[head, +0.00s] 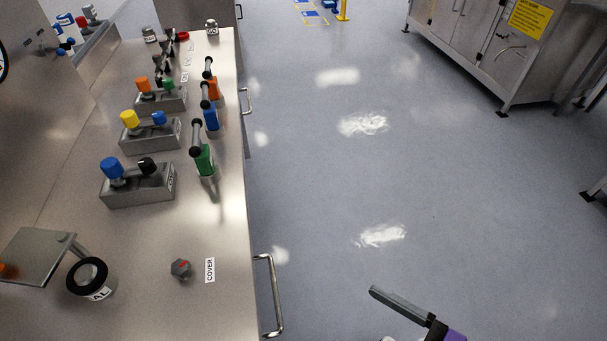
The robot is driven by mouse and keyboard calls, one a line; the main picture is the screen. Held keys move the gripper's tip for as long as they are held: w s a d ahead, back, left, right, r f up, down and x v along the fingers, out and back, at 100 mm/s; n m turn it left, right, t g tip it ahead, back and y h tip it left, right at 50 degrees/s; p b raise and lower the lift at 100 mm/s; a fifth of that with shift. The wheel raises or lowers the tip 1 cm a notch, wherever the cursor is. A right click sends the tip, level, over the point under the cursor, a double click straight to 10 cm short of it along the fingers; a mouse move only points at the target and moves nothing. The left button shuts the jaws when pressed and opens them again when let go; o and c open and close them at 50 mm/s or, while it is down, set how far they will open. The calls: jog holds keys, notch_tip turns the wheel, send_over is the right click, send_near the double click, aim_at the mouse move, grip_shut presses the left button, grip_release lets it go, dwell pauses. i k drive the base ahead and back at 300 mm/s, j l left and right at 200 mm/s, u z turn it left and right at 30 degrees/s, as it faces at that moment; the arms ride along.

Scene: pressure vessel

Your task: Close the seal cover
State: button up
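A square grey metal plate (38,256), which looks like the seal cover, stands tilted at the lower left of the bench in the head view. A bent arm joins its right side. Beside it is a round black-ringed seal (88,277) with a partly readable white label; the plate does not lie over the ring. A grey hexagonal knob (181,268) with a red mark sits to the right, beside a white label (210,270) reading COVER. My gripper (403,304) shows only in part at the bottom edge, over the floor right of the bench. Whether it is open is not clear.
Behind the seal, the bench (225,225) carries blocks with coloured knobs, such as a blue one (112,168), and upright levers, such as a green one (204,160). A metal handle (273,297) sticks out from the bench front. The floor (400,170) to the right is clear.

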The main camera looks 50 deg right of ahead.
aim_at(33, 256)
jog(key=i+l+u, duration=0.2)
jog(key=l, duration=0.15)
jog(key=l+u, duration=0.2)
jog(key=l, duration=0.2)
jog(key=i+l+u, duration=0.2)
jog(key=l, duration=0.2)
jog(key=k, duration=0.1)
